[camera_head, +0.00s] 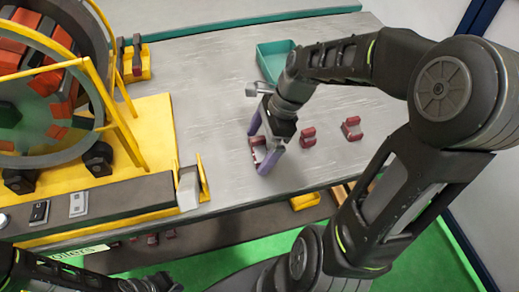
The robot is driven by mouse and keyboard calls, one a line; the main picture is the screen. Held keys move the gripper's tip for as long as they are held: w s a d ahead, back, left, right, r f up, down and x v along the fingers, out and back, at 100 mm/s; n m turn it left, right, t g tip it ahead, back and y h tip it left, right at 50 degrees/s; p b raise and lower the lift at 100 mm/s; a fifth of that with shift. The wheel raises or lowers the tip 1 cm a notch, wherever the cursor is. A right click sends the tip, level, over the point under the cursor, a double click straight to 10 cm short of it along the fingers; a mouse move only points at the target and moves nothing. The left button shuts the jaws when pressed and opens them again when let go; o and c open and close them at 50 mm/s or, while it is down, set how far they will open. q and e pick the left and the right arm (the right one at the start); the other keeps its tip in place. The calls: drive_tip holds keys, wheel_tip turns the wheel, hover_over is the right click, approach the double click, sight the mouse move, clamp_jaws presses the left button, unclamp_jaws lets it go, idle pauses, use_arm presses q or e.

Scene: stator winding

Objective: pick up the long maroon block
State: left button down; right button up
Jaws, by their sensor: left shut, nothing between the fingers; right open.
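Three maroon blocks with grey parts stand on the grey table: one (257,142) between the fingers of my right gripper, one (308,137) in the middle and one (351,128) further right. I cannot tell which is the long one. My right gripper (258,150) points down with its purple fingers apart on either side of the nearest block. It partly hides that block, and I cannot tell whether the fingers touch it. My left gripper (152,284) is low at the bottom edge, dark and partly cut off, away from the blocks.
A teal tray (262,62) stands behind my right gripper. A yellow stator stand (150,125) with a large ring fills the left. More maroon pieces (152,239) lie below the table's front edge. A yellow bin (305,201) is below the edge. The table's right side is clear.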

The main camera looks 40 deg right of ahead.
idle(0.4)
drive_tip(key=c, duration=2)
